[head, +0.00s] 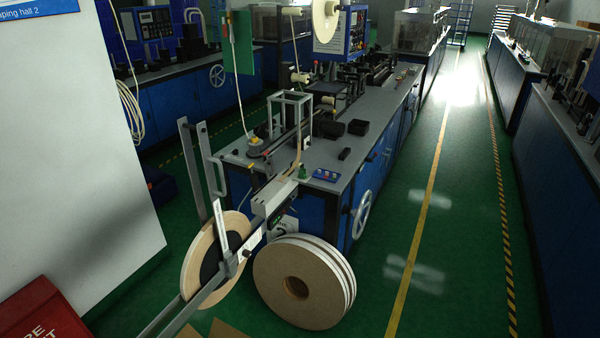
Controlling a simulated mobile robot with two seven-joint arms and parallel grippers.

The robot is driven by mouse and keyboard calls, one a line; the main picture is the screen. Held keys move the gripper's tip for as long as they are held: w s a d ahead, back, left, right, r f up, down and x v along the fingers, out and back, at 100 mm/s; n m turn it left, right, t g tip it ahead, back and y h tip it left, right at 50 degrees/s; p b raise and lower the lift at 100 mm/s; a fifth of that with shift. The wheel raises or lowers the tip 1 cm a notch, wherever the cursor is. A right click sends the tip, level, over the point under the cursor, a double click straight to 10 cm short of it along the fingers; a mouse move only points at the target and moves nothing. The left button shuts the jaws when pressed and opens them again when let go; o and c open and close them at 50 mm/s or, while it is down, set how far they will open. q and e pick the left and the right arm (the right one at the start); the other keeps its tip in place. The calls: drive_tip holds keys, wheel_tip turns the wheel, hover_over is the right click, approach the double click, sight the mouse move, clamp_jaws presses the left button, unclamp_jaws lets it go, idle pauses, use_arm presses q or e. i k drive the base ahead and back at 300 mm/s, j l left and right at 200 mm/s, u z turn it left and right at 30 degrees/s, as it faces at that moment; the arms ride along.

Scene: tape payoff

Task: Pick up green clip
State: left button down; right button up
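A small green object (303,172), which looks like the green clip, stands on the near end of the grey machine top, beside the tape guide. It is small in the picture and its exact shape is hard to tell. Neither of my grippers shows in the head view.
The blue machine with its grey top (345,172) stands ahead. At its near end are a mounted tape reel (200,258), large stacked tape rolls (276,278) on the floor and a handwheel (361,214). A red box (40,318) is at lower left. The green aisle (405,225) is clear.

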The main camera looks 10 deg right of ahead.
sight(302, 174)
drive_tip(key=i+l+u, duration=0.1)
drive_tip(key=u, duration=0.7)
drive_tip(key=l+u, duration=0.85)
drive_tip(key=l, duration=0.15)
drive_tip(key=l+u, duration=0.2)
drive_tip(key=l, duration=0.35)
drive_tip(key=k+l+u, duration=0.15)
drive_tip(key=l, duration=0.75)
drive_tip(key=k+l, duration=0.15)
drive_tip(key=l, duration=0.25)
drive_tip(key=l+u, duration=0.1)
drive_tip(key=l, duration=0.25)
drive_tip(key=k, duration=0.05)
